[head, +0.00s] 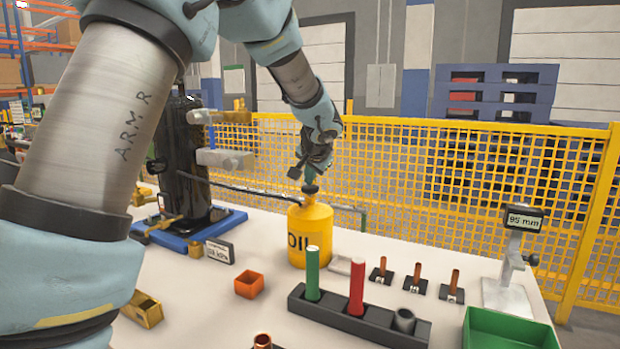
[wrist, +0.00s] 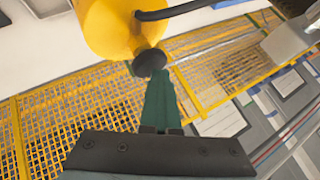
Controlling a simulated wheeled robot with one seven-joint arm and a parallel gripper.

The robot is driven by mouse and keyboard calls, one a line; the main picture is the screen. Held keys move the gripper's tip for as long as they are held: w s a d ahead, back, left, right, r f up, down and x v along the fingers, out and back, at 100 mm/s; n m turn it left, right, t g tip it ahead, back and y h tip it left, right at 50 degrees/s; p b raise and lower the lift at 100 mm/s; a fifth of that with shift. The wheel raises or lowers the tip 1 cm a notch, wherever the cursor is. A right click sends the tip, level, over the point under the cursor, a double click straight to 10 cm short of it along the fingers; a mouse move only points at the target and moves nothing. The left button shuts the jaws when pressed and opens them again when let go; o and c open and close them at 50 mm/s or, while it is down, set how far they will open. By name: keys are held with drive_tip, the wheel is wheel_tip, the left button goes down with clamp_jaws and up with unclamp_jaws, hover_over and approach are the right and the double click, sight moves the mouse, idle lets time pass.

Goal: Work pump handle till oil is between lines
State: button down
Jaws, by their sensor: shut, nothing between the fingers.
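The yellow oil can (head: 311,236), marked OIL, stands upright on the bench. Its black round pump knob (head: 310,189) is on top. My gripper (head: 309,177) is shut and empty, pointing down just above the knob. In the wrist view, the closed green fingers (wrist: 160,88) end at the black knob (wrist: 150,63) of the yellow can (wrist: 108,28); I cannot tell whether they touch it. A black hose (head: 245,189) runs from the can toward the black compressor (head: 182,150). The oil level and its lines are not readable here.
The compressor sits on a blue base (head: 230,219). A black rack (head: 340,318) with green and red tubes stands in front of the can. An orange box (head: 249,285), a green tray (head: 505,328) and a gauge reading 95 mm (head: 524,218) are nearby. Yellow mesh fence (head: 440,165) is behind.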

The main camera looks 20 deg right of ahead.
sight(310, 188)
drive_tip(key=shift+r+p, duration=1.15)
drive_tip(key=shift+r, duration=0.7)
drive_tip(key=shift+r, duration=0.15)
wheel_tip(310, 188, up, 5)
drive_tip(key=p, duration=0.3)
drive_tip(key=s+a+f+n+g+y+p, duration=0.1)
drive_tip(key=s+a+f+n+g, duration=0.2)
drive_tip(key=a, duration=0.9)
drive_tip(key=s+a+f+n+g+y+p, duration=0.15)
drive_tip(key=a+f, duration=0.25)
drive_tip(key=a, duration=0.8)
drive_tip(key=s+a+f+n+g+p, duration=0.1)
drive_tip(key=s+a+f+n, duration=0.1)
drive_tip(key=s+a, duration=0.5)
drive_tip(key=s+a+f+n+g+p, duration=0.1)
drive_tip(key=s+a+f+n, duration=0.2)
drive_tip(key=s+a, duration=0.5)
drive_tip(key=shift+n+g, duration=0.35)
drive_tip(key=shift+n, duration=0.4)
